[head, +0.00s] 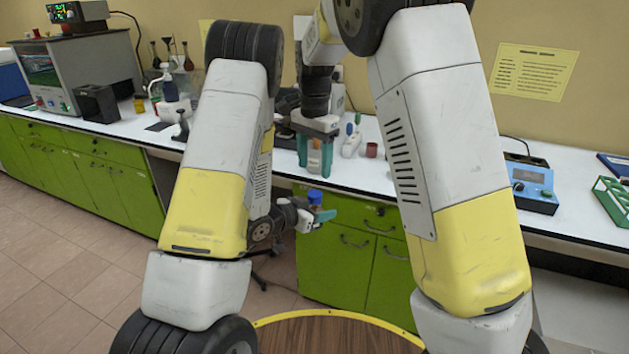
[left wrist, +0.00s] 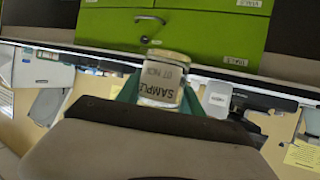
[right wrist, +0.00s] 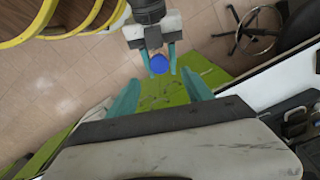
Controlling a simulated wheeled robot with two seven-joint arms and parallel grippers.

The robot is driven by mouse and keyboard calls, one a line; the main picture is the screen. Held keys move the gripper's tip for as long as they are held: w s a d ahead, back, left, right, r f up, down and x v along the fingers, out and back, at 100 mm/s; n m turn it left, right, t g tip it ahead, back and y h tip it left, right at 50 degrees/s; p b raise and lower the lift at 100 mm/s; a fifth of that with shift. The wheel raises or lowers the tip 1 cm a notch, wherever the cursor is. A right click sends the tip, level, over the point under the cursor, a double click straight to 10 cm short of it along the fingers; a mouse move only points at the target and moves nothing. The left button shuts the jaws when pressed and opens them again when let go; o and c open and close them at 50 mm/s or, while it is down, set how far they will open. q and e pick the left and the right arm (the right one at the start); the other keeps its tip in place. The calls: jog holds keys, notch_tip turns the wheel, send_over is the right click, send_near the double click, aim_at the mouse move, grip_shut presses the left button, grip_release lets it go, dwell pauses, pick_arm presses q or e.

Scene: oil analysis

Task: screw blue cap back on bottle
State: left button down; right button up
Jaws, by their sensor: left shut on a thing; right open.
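My left gripper (head: 322,216) is shut on the bottle (left wrist: 160,82), whose label begins "SAMPLE" and shows upside down in the left wrist view. The blue cap (head: 315,196) sits at the top of the bottle, above the left fingers. From above, in the right wrist view, the cap (right wrist: 159,64) shows between the left fingers. I cannot tell how tightly it is seated. My right gripper (head: 315,155) is open and empty, pointing down above the cap and apart from it. The bottle's body is mostly hidden in the head view.
A white bench (head: 362,178) over green cabinets (head: 350,262) runs behind the grippers. On it stand a small red cup (head: 371,150), a blue device (head: 532,188) and a green rack (head: 612,198). A round wooden top (head: 335,335) with a yellow rim is in front.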

notch_tip(320, 180, up, 4)
jog(key=shift+f, duration=0.2)
jog(key=shift+d, duration=0.1)
dwell(0.3)
jog(key=s+d+r+n+t+y, duration=0.1)
jog(key=s+d+r+n+y, duration=0.1)
jog(key=s+d+r, duration=0.4)
jog(key=s+d+r+n+t+y, duration=0.1)
jog(key=s+d+n, duration=0.1)
jog(key=s+d, duration=0.35)
jog(key=s+d+n+t, duration=0.4)
jog(key=s+d, duration=0.3)
jog(key=s, duration=0.5)
jog(key=shift+s+d+f+h, duration=0.35)
jog(key=shift+f+h, duration=0.05)
jog(key=shift+f, duration=0.05)
